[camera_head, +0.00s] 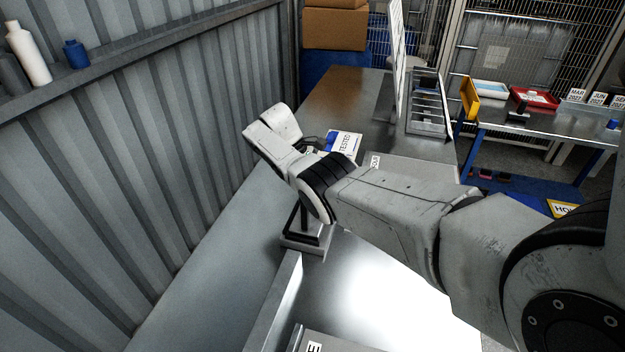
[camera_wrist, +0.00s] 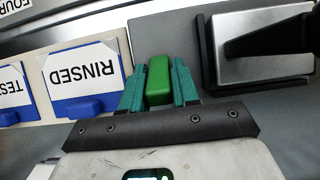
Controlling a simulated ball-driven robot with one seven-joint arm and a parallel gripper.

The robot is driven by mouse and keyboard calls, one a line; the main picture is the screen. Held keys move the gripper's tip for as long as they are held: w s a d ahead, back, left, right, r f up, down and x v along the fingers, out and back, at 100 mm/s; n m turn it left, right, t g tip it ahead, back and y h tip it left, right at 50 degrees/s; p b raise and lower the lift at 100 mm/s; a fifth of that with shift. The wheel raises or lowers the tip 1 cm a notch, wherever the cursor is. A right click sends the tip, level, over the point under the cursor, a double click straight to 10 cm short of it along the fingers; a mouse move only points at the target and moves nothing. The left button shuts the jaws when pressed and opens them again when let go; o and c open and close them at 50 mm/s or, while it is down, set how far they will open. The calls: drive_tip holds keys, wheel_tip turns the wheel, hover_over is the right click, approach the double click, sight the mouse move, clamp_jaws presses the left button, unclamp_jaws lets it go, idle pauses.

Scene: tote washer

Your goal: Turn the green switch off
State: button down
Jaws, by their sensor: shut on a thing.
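The green switch (camera_wrist: 158,80) shows in the wrist view as an upright green block between the two teal fingers. My gripper (camera_wrist: 159,68) is shut on it, one finger against each side. The switch's base is hidden by the fingers and the gripper's dark front plate. In the head view my arm's end covers the spot, so the switch and the fingers cannot be made out there.
A metal plate with a black handle (camera_wrist: 265,65) lies close right. A corrugated wall (camera_head: 130,150) bounds the left.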

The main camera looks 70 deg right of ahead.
drive_tip(key=c, duration=0.9)
unclamp_jaws()
drive_tip(key=shift+w, duration=0.1)
drive_tip(key=shift+r, duration=0.1)
drive_tip(key=b+v, duration=0.3)
drive_tip(key=v, duration=0.7)
drive_tip(key=shift+w+r, duration=0.2)
drive_tip(key=shift+r, duration=0.05)
